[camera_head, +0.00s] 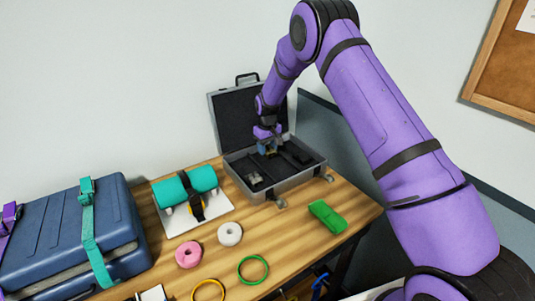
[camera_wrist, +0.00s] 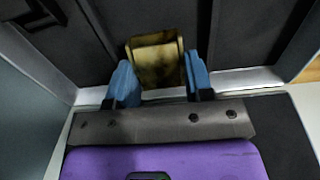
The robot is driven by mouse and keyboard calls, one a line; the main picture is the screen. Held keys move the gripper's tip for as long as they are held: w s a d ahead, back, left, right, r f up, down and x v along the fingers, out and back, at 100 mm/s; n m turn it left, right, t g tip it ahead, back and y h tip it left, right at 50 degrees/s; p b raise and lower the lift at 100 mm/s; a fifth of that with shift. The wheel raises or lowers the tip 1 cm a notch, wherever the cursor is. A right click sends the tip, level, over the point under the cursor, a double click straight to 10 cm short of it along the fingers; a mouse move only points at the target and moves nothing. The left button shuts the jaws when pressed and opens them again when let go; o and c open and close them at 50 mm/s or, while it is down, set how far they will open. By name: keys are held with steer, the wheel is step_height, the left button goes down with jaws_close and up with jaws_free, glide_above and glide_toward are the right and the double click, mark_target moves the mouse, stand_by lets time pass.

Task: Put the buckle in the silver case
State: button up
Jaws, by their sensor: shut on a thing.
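The silver case (camera_head: 292,186) stands open on the wooden table, its dark lid (camera_head: 236,118) raised against the wall side. My gripper (camera_head: 268,146) reaches down into the open case, in front of the lid. In the wrist view, my gripper (camera_wrist: 160,78) has its blue fingers on both sides of a worn brass buckle (camera_wrist: 157,58) and is shut on it. The dark lining and a pale metal edge of the case lie behind the buckle. I cannot tell whether the buckle touches the case floor.
A small grey item (camera_head: 255,179) lies in the case's front left. A teal roll (camera_head: 185,186) on a white board stands left of it, beyond which is a blue suitcase (camera_head: 70,235). Pink (camera_head: 188,254) and white (camera_head: 230,234) rolls, a green ring (camera_head: 253,269) and folded green strap (camera_head: 327,216) lie in front.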

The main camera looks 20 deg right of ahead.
mark_target(267, 147)
steer(key=shift+f, duration=1.4)
steer(key=o, duration=1)
steer(key=shift+f, duration=0.15)
steer(key=shift+c, duration=0.2)
